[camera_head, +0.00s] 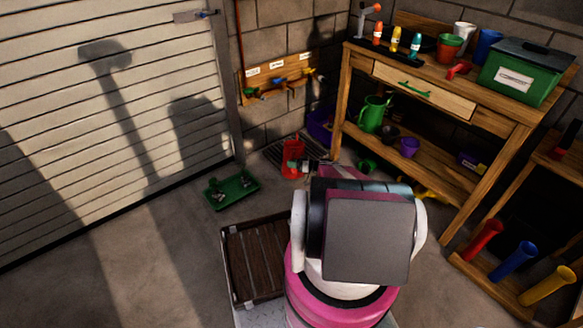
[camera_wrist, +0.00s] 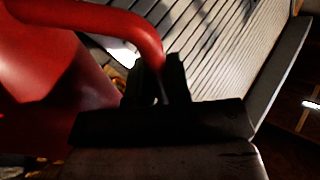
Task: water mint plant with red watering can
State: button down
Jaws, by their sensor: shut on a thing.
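The red watering can (camera_head: 292,160) is near the wall corner in the head view, just left of my arm. In the wrist view its red body (camera_wrist: 45,90) fills the left side, and its curved handle (camera_wrist: 125,22) runs into my jaws. My gripper (camera_wrist: 158,85) is shut on that handle; in the head view the gripper (camera_head: 304,164) is small, beside the can. I cannot tell from these views whether the can is clear of the floor. I cannot make out a mint plant in either view.
A green tray (camera_head: 232,190) with small items lies on the floor left of the can. A wooden workbench (camera_head: 345,95) stands at right, with a green watering can (camera_head: 373,112) on its lower shelf. Open floor (camera_head: 170,260) lies at left, before the slatted door (camera_head: 100,110).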

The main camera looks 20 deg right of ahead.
aim_at(292, 155)
jog(key=shift+w+d+r+m, duration=0.15)
jog(key=shift+r+m, duration=0.3)
jog(key=shift+r, duration=0.5)
jog(key=shift+w+r+m, duration=0.2)
jog(key=shift+r+m, duration=0.2)
jog(key=shift+r, duration=0.55)
jog(key=shift+w+d+r+m, duration=0.15)
jog(key=shift+r+m, duration=0.3)
jog(key=shift+r, duration=0.6)
jog(key=shift+w+r, duration=0.2)
jog(key=shift+r, duration=0.45)
jog(key=shift+w+d+r+m, duration=0.15)
jog(key=shift+w+r+m, duration=0.1)
jog(key=shift+r+m, duration=0.3)
jog(key=shift+r, duration=0.15)
jog(key=shift+w+d+r+m, duration=0.15)
jog(key=shift+w+r+m, duration=0.15)
jog(key=shift+r, duration=0.3)
jog(key=shift+w+d+r+m, duration=0.15)
jog(key=shift+w+r, duration=0.1)
jog(key=shift+r, duration=0.35)
dwell(1.2)
jog(key=shift+w+d+r+m, duration=0.15)
jog(key=shift+w+r+m, duration=0.15)
jog(key=shift+r, duration=0.3)
jog(key=shift+w+d+r+m, duration=0.1)
jog(key=shift+w+r+m, duration=0.1)
jog(key=shift+w+r, duration=0.3)
jog(key=shift+s+r, duration=0.1)
jog(key=shift+s, duration=0.05)
